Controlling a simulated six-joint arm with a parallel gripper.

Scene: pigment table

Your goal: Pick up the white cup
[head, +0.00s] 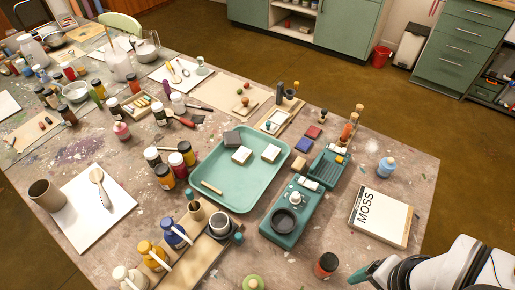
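I cannot tell for sure which thing is the white cup. A pale cup (219,225) with a dark inside stands at the front middle, on or beside a wooden board. A white pitcher-like vessel (32,54) stands at the far left, and a white container (118,62) stands at the back left. My gripper (366,273) shows at the bottom right as a teal tip on a dark body, apart from all these vessels. Its fingers are too small to read.
A teal tray (238,202) with pale blocks lies mid-table. Several paint bottles (175,236) crowd the front left. A teal box (283,240) with a dark ring and a MOSS book (380,216) lie to the right. A dark red-topped jar (326,265) stands near my gripper.

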